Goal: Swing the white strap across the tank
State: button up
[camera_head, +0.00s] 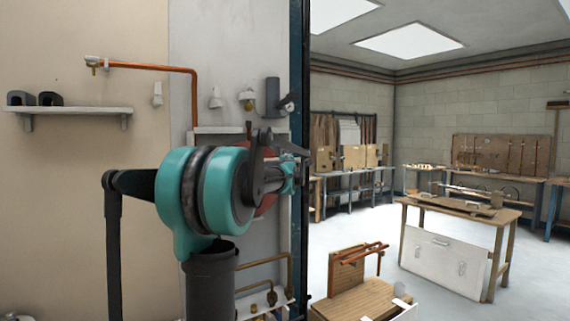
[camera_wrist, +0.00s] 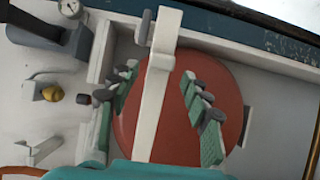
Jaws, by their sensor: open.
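The tank (camera_wrist: 225,85) shows as a red round shape in the wrist view. The white strap (camera_wrist: 154,105) runs over its face from top to bottom of the picture, with a wider block at its upper end. My gripper (camera_wrist: 160,73) is open, its green and grey fingers on either side of the strap with visible gaps. I cannot tell how far the fingertips are from the tank. In the head view my arm hides most of the tank; a red edge (camera_head: 267,205) shows behind it. My gripper (camera_head: 297,160) is only partly visible there.
A white frame (camera_wrist: 102,48) borders the tank. A gauge (camera_wrist: 71,8) and a yellow-tipped fitting (camera_wrist: 52,93) are at the left in the wrist view. A copper pipe (camera_head: 150,67) and a shelf (camera_head: 75,110) are on the wall. Open floor lies right of the booth's blue post (camera_head: 298,60).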

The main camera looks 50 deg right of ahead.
jog(key=shift+v, duration=2.05)
